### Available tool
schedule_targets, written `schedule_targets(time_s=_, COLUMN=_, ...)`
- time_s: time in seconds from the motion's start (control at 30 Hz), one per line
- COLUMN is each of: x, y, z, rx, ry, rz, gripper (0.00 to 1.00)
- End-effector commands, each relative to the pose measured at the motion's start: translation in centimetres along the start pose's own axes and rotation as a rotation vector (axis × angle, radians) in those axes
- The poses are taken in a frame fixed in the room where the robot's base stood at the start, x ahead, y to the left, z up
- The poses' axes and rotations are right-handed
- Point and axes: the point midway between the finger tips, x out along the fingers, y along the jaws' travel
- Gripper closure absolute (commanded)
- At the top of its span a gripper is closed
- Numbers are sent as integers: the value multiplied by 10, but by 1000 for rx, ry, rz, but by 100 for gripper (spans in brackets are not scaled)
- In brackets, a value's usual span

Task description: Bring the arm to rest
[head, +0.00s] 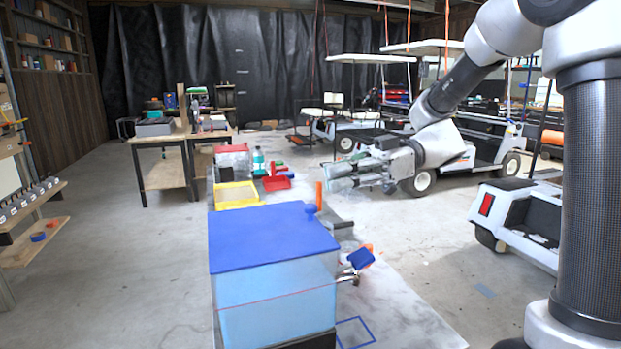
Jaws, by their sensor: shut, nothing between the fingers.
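My gripper (338,179) is at the end of my arm, which comes in from the right side of the head view. Its fingers are together and point left, with nothing between them. It is in the air above the floor, behind and to the right of the blue-lidded bin (270,240). It appears apart from everything around it. The far side of the gripper is hidden.
Golf carts (345,123) stand behind. The floor at centre left is clear.

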Motion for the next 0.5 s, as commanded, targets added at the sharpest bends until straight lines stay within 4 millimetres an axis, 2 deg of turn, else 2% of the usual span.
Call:
schedule_targets(time_s=0.03, x=-12, y=2, z=8, rx=4, ry=1, rz=4, gripper=100)
schedule_targets(time_s=0.2, x=-43, y=1, z=24, rx=-1, ry=3, rz=3, gripper=100)
schedule_targets(time_s=0.4, x=-61, y=1, z=35, rx=2, ry=2, rz=1, gripper=100)
schedule_targets(time_s=0.5, x=-64, y=2, z=37, rx=77, ry=-1, rz=3, gripper=100)
